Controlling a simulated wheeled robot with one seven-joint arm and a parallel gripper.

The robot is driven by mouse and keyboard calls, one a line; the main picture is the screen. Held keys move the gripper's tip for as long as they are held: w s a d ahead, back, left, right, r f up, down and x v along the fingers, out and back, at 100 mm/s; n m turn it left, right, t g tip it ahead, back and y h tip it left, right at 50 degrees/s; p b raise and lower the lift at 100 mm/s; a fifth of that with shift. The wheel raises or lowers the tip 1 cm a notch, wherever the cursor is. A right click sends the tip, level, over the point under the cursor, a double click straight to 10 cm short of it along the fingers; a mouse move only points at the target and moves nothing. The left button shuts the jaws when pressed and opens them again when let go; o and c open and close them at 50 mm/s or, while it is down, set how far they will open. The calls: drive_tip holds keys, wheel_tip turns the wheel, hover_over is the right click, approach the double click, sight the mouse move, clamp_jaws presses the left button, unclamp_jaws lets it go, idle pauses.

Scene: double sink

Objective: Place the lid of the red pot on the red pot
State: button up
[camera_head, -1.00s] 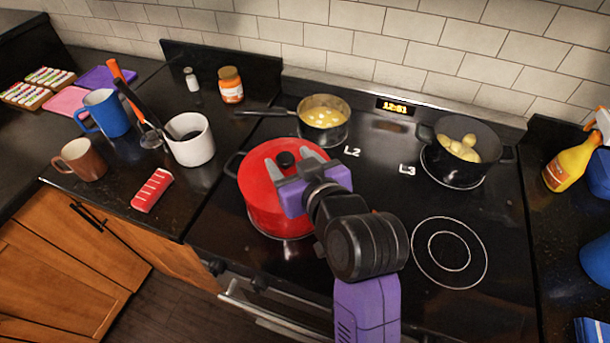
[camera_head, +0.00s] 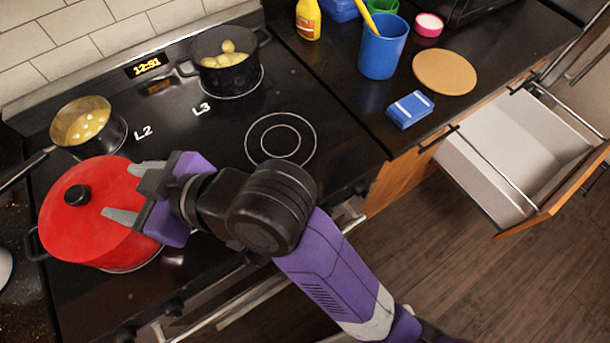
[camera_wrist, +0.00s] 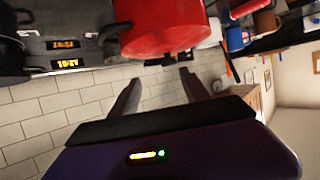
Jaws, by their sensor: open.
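The red pot (camera_head: 122,257) stands on the front left of the stove in the head view. Its red lid (camera_head: 88,228) with a black knob (camera_head: 77,195) lies on top of it and looks seated. My gripper (camera_head: 121,191) is open and empty. Its fingertips reach over the lid's right side, with the knob to their left and nothing between them. I cannot tell how high they are above the lid. In the wrist view the red pot (camera_wrist: 160,30) fills the top middle, beyond the two spread fingers (camera_wrist: 160,90).
A pan with yellow food (camera_head: 88,125) and a black pot with potatoes (camera_head: 225,62) stand at the back of the stove. The front right burner (camera_head: 280,138) is bare. A blue cup (camera_head: 382,50) is on the right counter. A drawer (camera_head: 515,155) stands open below it.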

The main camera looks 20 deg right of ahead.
drive_tip(key=d+f+m+t+h, duration=0.1)
drive_tip(key=d+f, duration=0.2)
drive_tip(key=d, duration=0.2)
drive_tip(key=s+d+f+m+t+h, duration=0.1)
drive_tip(key=d+f+m, duration=0.1)
drive_tip(key=d, duration=0.3)
drive_tip(key=d+f+m+t+h, duration=0.1)
drive_tip(key=d+f, duration=0.3)
drive_tip(key=f, duration=0.1)
drive_tip(key=shift+s+d, duration=0.15)
drive_tip(key=shift+d, duration=0.25)
drive_tip(key=s+d+f+m+t+h, duration=0.3)
drive_tip(key=s+d+m+h, duration=0.25)
drive_tip(key=s+d, duration=1)
drive_tip(key=s+d+r+m+t+h, duration=0.1)
drive_tip(key=s+d+r, duration=0.3)
drive_tip(key=s, duration=0.4)
drive_tip(key=shift+d+h, duration=0.85)
drive_tip(key=shift+s+r+m, duration=0.1)
drive_tip(key=shift+m, duration=0.15)
